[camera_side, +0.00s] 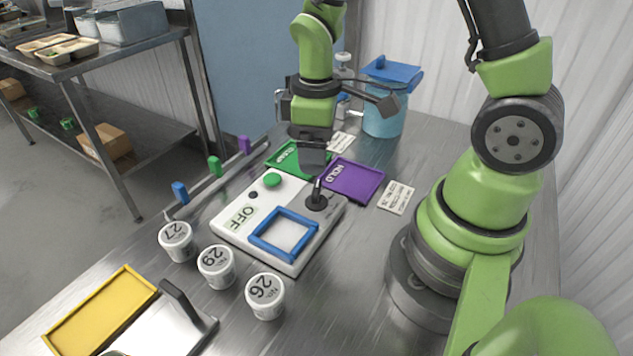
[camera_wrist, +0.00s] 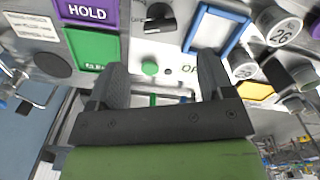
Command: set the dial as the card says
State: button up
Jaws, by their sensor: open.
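The dial (camera_side: 317,200) is a black knob with a raised grip at the back right corner of a white scale unit (camera_side: 232,233); it also shows in the wrist view (camera_wrist: 158,17). The unit's front reads OFF. A green button (camera_side: 272,180) sits left of the dial. White printed cards lie on the table, one right of the purple tray (camera_side: 396,198) and one behind the trays (camera_side: 341,143); their text is too small to read. My gripper (camera_side: 313,158) is open and empty above the trays, behind the unit, apart from the dial. Its fingers (camera_wrist: 163,75) stand wide apart.
A blue square frame (camera_side: 284,233) is on the unit. Numbered tubs (camera_side: 215,266) stand in front. A green tray (camera_side: 283,158) and purple HOLD tray (camera_side: 366,184) lie behind. A yellow tray (camera_side: 100,310) is front left; a blue bin (camera_side: 385,112) stands at the back.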

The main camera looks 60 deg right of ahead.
aim_at(316, 188)
notch_tip(316, 188, down, 8)
jog(key=shift+r, duration=0.1)
jog(key=shift+c, duration=0.4)
jog(key=c, duration=0.8)
